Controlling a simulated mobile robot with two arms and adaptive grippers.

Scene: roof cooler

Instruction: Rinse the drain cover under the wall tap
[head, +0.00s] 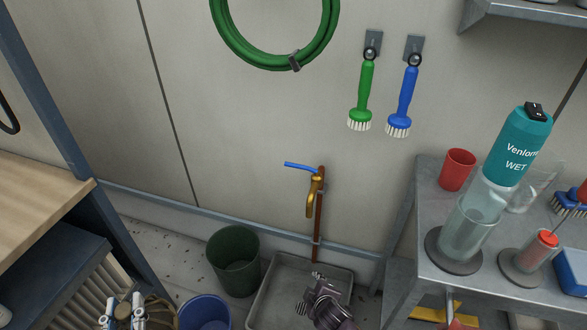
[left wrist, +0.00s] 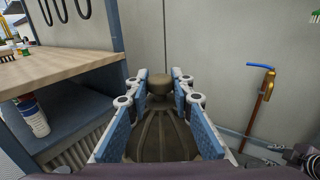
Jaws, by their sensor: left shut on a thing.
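The drain cover (left wrist: 158,138) is a dark brown ribbed dome with a round knob (left wrist: 158,84) on top. It fills the middle of the left wrist view, and part of it (head: 160,313) shows at the bottom left of the head view. My left gripper (head: 123,308) is shut on it, with blue-padded fingers on both sides. The wall tap (head: 314,192), brass with a blue lever, is on the wall to the right of the cover, above a grey basin (head: 270,300). My right gripper (head: 322,290) is over the basin; its finger opening is unclear.
A dark green bin (head: 233,262) and a blue bucket (head: 204,314) stand between my left gripper and the basin. A wooden-topped bench (head: 40,205) is at left. A grey table (head: 430,200) with bottles and cups is at right. Two brushes and a green hose hang on the wall.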

